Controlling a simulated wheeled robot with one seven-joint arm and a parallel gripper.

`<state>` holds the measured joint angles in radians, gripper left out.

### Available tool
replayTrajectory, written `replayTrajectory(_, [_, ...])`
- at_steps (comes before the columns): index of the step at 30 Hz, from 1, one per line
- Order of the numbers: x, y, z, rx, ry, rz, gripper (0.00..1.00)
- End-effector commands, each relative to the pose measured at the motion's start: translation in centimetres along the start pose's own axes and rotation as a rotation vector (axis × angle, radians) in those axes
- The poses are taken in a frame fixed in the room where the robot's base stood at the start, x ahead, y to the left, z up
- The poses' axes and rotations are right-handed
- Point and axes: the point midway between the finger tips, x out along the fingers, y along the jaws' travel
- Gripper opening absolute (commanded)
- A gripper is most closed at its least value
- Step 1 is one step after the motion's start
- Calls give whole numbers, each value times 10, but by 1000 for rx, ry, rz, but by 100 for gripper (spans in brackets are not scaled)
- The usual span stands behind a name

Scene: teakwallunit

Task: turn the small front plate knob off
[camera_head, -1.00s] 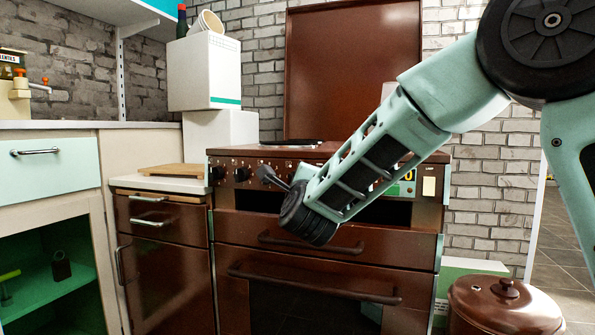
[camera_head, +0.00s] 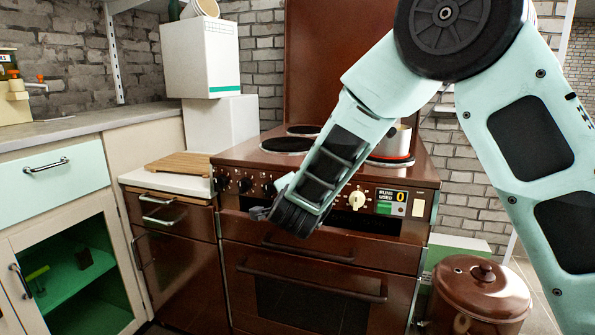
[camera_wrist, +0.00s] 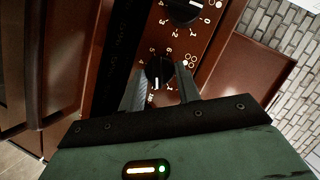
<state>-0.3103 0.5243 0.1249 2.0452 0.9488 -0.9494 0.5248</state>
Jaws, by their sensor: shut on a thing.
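In the wrist view my gripper (camera_wrist: 161,78) has one finger on each side of a round black knob (camera_wrist: 157,69) and is shut on it. The knob sits on the brown stove's front panel, with white numbers printed around it. A white line on the knob points toward the lower part of the picture. A second black knob (camera_wrist: 184,10) is higher up, clear of the fingers. In the head view my gripper (camera_head: 264,211) is at the left part of the stove's front panel, and my wrist hides the held knob. Other black knobs (camera_head: 245,186) show to its left.
The brown stove (camera_head: 310,255) has hotplates (camera_head: 287,145) and a white pot (camera_head: 392,143) on top. A cream knob (camera_head: 356,200) and a display (camera_head: 391,195) are right of my wrist. A brown lidded bin (camera_head: 480,292) stands at lower right. A wooden board (camera_head: 182,164) lies left.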

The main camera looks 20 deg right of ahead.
Motion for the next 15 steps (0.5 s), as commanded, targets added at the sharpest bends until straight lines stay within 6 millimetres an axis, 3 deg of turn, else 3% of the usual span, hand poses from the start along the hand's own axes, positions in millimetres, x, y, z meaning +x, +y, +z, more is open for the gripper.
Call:
replayTrajectory(1, [-3,-8,-4,-42,1,24,10])
replayTrajectory(15, [-3,-12,-2,-450,31,198,10])
